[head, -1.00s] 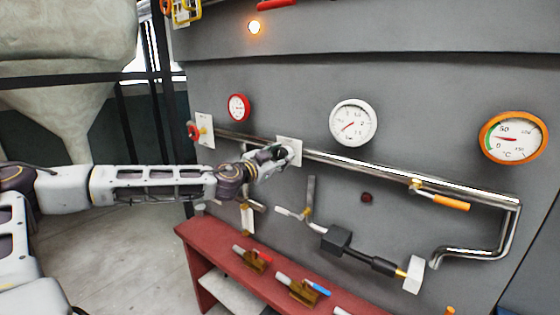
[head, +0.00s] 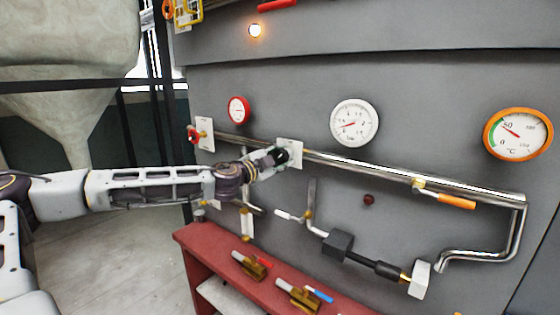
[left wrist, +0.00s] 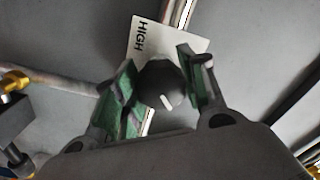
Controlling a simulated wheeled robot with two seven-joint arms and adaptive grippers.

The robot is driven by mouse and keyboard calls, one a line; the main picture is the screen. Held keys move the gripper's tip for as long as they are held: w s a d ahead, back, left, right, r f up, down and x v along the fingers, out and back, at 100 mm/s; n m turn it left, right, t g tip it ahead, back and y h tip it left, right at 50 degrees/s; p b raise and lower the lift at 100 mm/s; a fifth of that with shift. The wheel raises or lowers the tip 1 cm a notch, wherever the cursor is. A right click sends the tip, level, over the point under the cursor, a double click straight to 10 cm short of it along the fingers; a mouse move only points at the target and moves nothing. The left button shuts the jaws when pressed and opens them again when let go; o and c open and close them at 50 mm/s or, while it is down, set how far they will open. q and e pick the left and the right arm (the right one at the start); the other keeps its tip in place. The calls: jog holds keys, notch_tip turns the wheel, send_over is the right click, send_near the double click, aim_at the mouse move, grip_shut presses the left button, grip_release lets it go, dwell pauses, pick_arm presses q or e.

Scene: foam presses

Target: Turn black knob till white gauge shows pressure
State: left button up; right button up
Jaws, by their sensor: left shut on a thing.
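The black knob (left wrist: 158,82) sits on a white plate (left wrist: 148,42) marked HIGH, between the green-padded fingers of my left gripper (left wrist: 160,88). The gripper is shut on the knob; a white mark on the knob points down and slightly right in the left wrist view. In the head view my left gripper (head: 280,157) is at the white plate and mostly covers the knob. The white gauge (head: 354,123) hangs on the grey wall to the upper right, its red needle pointing left and slightly down. My right gripper is not in view.
A red-rimmed gauge (head: 239,110) and an orange-rimmed gauge (head: 518,134) are on the same wall. A steel pipe (head: 365,165) runs past the plate to the right. A red bench (head: 215,252) with brass valves stands below. A lamp (head: 255,30) glows above.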

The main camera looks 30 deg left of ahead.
aim_at(278, 157)
pick_arm(q)
jog(key=m+b, duration=0.1)
jog(key=m, duration=0.9)
jog(key=shift+r+m, duration=0.1)
jog(key=shift+m, duration=0.3)
dwell(0.4)
jog(key=o, duration=1)
jog(key=shift+s+a+r, duration=0.1)
jog(key=shift+s+a, duration=0.1)
jog(key=shift+s, duration=0.65)
jog(key=shift+s+d, duration=0.1)
jog(key=shift+s, duration=0.85)
